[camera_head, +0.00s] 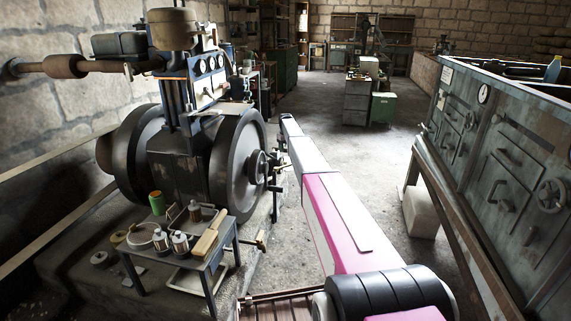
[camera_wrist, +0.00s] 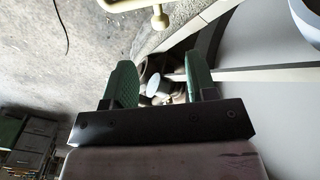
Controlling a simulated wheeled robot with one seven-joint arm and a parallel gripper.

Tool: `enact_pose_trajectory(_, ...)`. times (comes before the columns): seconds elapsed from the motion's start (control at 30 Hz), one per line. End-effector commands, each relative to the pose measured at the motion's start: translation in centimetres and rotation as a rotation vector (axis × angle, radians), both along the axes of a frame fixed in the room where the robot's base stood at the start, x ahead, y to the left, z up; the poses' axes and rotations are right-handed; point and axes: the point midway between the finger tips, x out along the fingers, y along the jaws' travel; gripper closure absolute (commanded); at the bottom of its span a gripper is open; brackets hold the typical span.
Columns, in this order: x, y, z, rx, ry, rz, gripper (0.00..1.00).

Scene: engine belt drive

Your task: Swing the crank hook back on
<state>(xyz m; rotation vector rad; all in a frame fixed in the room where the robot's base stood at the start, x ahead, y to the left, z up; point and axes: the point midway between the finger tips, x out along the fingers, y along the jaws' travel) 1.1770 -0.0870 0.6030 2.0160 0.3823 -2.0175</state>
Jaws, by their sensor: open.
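The engine (camera_head: 180,150) stands at the left in the head view, with two large dark flywheels. The near flywheel (camera_head: 238,155) has a stepped hub (camera_head: 259,165) facing my arm. In the wrist view my gripper (camera_wrist: 160,64) is open, its two green fingers apart. Between and beyond the fingers I see a round pale end (camera_wrist: 159,86) with darker metal around it; I cannot tell whether it touches them. A pale yellow handle-like part (camera_wrist: 150,18) shows at the top of the wrist view. I cannot tell which part is the crank hook.
A small table (camera_head: 205,250) with bottles and a wooden-handled brush stands before the engine. A brass-coloured lever (camera_head: 260,240) juts out low beside the engine base. Grey panelled equipment (camera_head: 510,150) lines the right side. Open floor (camera_head: 325,105) lies between.

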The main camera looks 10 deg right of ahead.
Motion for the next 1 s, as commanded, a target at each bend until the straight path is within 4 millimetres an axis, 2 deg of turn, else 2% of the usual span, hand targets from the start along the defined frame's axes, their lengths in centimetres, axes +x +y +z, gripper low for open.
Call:
enact_pose_trajectory(0.17,0.0,0.0,-2.2,0.000,0.000,-0.001,0.48)
enact_pose_trajectory(0.5,0.0,0.0,-8.2,0.000,0.001,-0.001,0.48)
enact_pose_trajectory(0.6,0.0,0.0,-9.3,0.000,0.000,-0.001,0.48)
enact_pose_trajectory(0.73,0.0,0.0,-10.0,0.000,-0.001,-0.001,0.48)
enact_pose_trajectory(0.97,0.0,0.0,-10.0,0.000,-0.001,-0.001,0.48)
enact_pose_trajectory(1.0,0.0,0.0,-10.0,0.000,-0.001,-0.001,0.61)
